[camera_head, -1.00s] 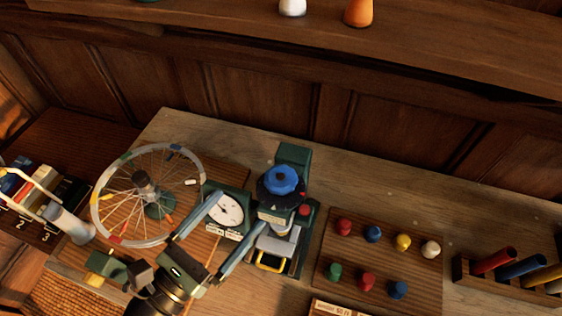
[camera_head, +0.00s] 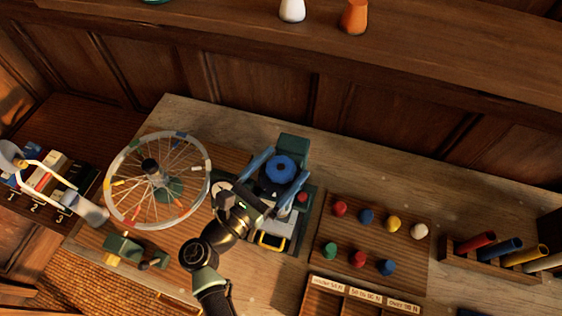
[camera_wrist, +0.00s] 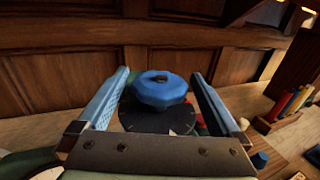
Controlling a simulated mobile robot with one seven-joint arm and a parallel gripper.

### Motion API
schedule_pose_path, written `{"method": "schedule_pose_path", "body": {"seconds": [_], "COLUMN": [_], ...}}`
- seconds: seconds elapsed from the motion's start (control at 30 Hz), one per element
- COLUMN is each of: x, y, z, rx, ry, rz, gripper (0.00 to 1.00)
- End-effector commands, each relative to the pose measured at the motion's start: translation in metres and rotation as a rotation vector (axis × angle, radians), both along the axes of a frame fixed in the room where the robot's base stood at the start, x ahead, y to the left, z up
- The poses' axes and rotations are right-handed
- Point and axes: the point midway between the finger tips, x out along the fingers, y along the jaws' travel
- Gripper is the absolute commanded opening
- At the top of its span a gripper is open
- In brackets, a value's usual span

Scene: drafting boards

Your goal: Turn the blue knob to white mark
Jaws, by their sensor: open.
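The blue knob (camera_head: 281,169) sits on a dark round dial on top of a green device (camera_head: 293,145) on the bench. In the wrist view the knob (camera_wrist: 160,88) is faceted, with a small dark spot on top, and the dark dial (camera_wrist: 150,118) shows below it. A small pale tick shows on the dial's near edge; I cannot tell if it is the white mark. My gripper (camera_head: 276,172) is open, with one blue finger on each side of the knob. In the wrist view the fingers (camera_wrist: 162,90) show gaps to the knob.
A spoked wheel (camera_head: 203,196) stands left of the device. A board with several coloured pegs (camera_head: 345,231) lies to the right, with a rack of coloured tubes (camera_head: 500,272) beyond it. A wooden panelled wall (camera_head: 250,85) rises behind the bench.

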Motion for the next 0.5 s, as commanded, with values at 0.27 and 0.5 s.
{"method": "schedule_pose_path", "body": {"seconds": [0.27, 0.5], "x": [0.0011, 0.0008], "y": [-0.0012, -0.0010], "z": [-0.0005, -0.0004], "rx": [0.000, -0.001], "ry": [0.000, 0.001], "rz": [-0.001, -0.001], "gripper": [1.00, 0.57]}}
